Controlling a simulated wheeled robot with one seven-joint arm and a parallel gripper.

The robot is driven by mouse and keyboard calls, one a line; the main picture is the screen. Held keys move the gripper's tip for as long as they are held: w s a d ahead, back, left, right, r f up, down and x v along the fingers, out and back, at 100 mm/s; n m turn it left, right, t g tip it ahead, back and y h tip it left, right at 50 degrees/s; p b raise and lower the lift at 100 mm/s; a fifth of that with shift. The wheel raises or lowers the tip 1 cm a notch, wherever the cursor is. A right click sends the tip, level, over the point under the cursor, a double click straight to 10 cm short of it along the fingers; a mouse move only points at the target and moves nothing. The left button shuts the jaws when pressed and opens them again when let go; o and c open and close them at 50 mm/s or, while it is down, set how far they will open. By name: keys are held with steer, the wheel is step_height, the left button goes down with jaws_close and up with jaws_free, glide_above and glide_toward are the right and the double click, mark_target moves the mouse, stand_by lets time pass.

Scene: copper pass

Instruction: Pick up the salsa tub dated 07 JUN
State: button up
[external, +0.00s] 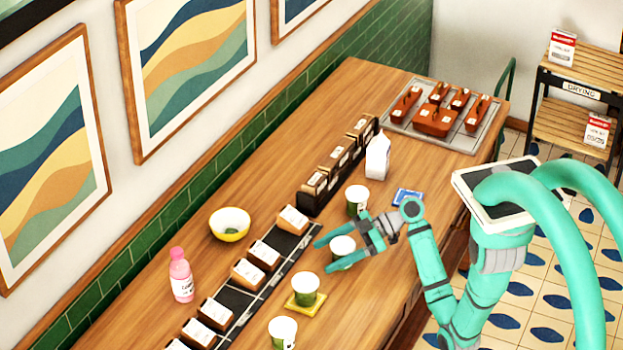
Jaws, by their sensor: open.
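Several green tubs with white tops stand in a loose row along the counter. One tub (357,200) is farthest back, and another tub (342,245) stands nearer. A third tub (306,289) sits on a yellow square (290,302), and a fourth tub (283,332) is nearest the bottom edge. The dates are too small to read, so I cannot tell which is 07 JUN. My gripper (324,256) is open, its fingers pointing left on either side of the second tub in the picture. I cannot tell whether they touch it.
A black divided rack (233,297) with boxed items runs left of the tubs. A yellow bowl (230,224) and pink bottle (181,275) are left. A tray (463,137) of brown items is at the far end.

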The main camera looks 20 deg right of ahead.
steer(key=c, duration=1.1)
steer(key=shift+r, duration=0.1)
